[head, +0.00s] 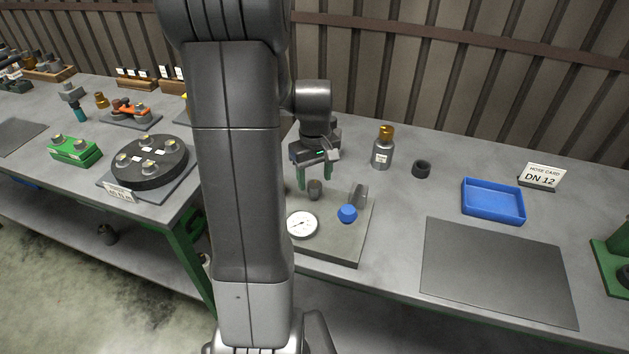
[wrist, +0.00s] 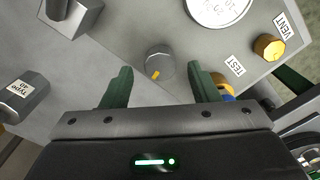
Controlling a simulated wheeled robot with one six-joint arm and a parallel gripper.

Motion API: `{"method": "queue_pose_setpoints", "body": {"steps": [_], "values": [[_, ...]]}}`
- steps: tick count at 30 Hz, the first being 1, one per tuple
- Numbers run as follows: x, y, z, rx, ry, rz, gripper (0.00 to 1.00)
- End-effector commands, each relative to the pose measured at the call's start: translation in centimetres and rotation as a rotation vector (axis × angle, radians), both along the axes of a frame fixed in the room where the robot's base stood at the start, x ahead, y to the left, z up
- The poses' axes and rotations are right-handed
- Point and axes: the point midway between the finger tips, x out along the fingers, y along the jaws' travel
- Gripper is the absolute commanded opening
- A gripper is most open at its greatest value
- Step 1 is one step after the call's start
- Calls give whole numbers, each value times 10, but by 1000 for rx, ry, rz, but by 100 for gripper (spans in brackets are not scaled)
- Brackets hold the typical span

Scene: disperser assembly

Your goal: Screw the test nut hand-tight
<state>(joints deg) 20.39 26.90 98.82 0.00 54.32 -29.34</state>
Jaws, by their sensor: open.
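Which piece is the test nut I cannot tell for sure. My gripper (head: 315,176) is open and empty, its green fingers (wrist: 160,84) apart on either side of the grey piece; contact is not visible.
The plate carries a white dial gauge (head: 302,225), a blue knob (head: 347,214) and a gold VENT fitting (wrist: 268,46). A grey bottle (head: 382,154), dark ring (head: 421,169) and blue tray (head: 492,202) stand to the right. A dark mat (head: 498,270) is bare.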

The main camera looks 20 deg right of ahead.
Motion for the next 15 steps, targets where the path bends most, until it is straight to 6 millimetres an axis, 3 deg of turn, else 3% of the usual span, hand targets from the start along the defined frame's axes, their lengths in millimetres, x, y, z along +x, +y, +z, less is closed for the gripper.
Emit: {"method": "queue_pose_setpoints", "body": {"steps": [6, 15], "values": [[0, 0, -21, 1, 1, 0, 55], [0, 0, -24, -1, -1, 0, 55]]}}
